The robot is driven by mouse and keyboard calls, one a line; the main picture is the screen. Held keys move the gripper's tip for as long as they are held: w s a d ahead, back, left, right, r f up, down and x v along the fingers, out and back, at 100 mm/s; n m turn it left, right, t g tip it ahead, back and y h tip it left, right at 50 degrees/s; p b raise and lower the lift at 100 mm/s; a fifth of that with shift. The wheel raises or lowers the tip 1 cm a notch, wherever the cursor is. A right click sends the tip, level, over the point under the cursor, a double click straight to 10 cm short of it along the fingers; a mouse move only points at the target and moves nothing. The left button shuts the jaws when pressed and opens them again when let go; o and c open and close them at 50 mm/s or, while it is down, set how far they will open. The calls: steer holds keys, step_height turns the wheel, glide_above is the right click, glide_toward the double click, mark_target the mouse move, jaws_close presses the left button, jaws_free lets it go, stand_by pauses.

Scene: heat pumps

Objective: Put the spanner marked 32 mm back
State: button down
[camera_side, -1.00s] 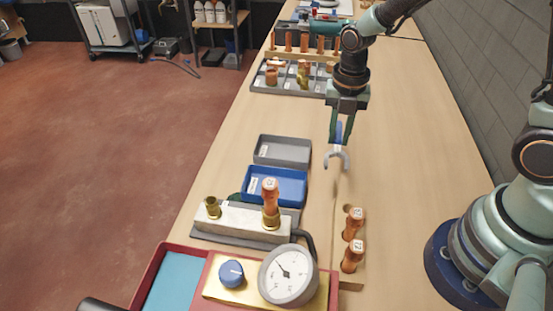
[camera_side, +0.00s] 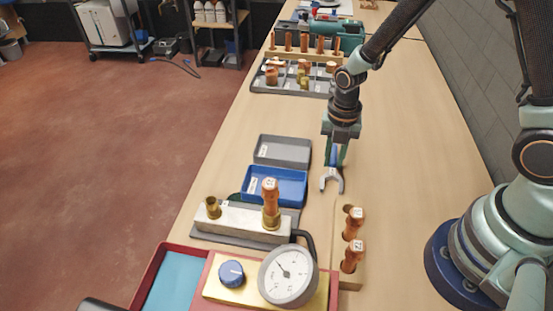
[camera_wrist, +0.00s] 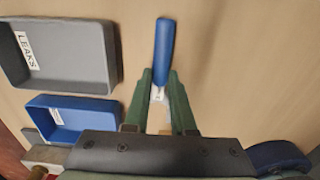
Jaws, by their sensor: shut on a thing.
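The spanner (camera_side: 332,182) has a blue handle and a silver open-ended head. My gripper (camera_side: 337,163) is shut on it and holds it over the table, with the head hanging toward the front.
A blue tray (camera_side: 297,201) and a grey tray (camera_side: 303,151), labelled LEAKS in the wrist view, lie left of the spanner. A metal manifold (camera_side: 237,220) and a gauge (camera_side: 288,275) stand in front. Bare table lies to the right.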

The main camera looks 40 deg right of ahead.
steer(key=c, duration=0.7)
jaws_free()
steer(key=shift+f, duration=0.1)
steer(key=shift+c, duration=0.2)
step_height(320, 180, up, 12)
step_height(320, 180, up, 7)
steer(key=m+t, duration=0.2)
steer(key=m, duration=0.8)
glide_above(333, 162)
steer(key=s+d, duration=0.2)
steer(key=s+d+r+m+t, duration=0.2)
steer(key=s+r+m+t, duration=0.1)
steer(key=m, duration=1.4)
step_height(333, 162, up, 3)
steer(key=shift+s+f+t, duration=0.1)
steer(key=shift+s+t, duration=0.2)
steer(key=shift+s, duration=0.35)
steer(key=shift+d, duration=0.1)
